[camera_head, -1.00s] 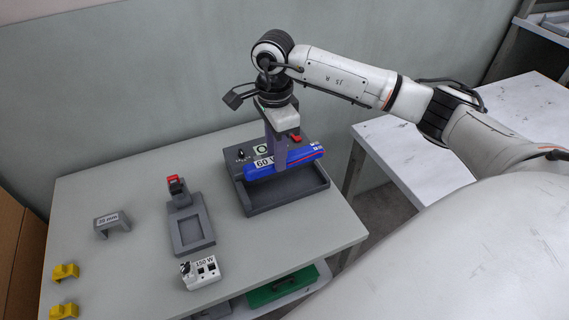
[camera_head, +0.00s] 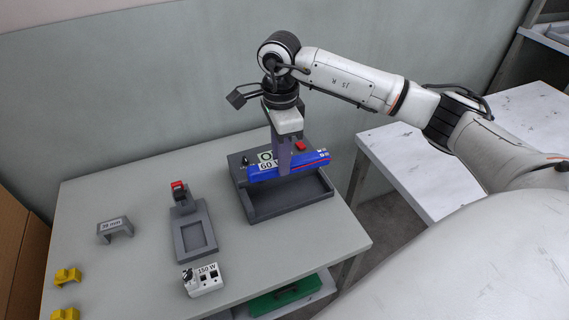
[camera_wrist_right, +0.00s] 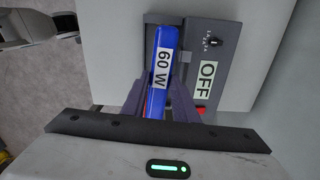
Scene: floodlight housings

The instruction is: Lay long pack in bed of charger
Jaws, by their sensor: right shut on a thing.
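The long pack (camera_head: 312,163) is a blue bar with a "60 W" label. My right gripper (camera_head: 284,170) is shut on it near its middle and holds it over the charger. The pack also shows between the fingers in the right wrist view (camera_wrist_right: 158,82). The charger (camera_head: 262,212) is a dark grey box with a recessed bed at the front. Its rear panel has a knob, a red button and an "OFF" label, readable in the right wrist view (camera_wrist_right: 207,80). The pack appears raised above the bed. My left gripper is not in view.
A grey cradle with a red clip (camera_head: 193,232) stands left of the charger. A white "150 W" block (camera_head: 204,281), a grey "39 mm" bracket (camera_head: 115,230) and yellow pieces (camera_head: 67,276) lie on the table. A green box (camera_head: 285,296) sits below. A second table (camera_head: 410,165) is at the right.

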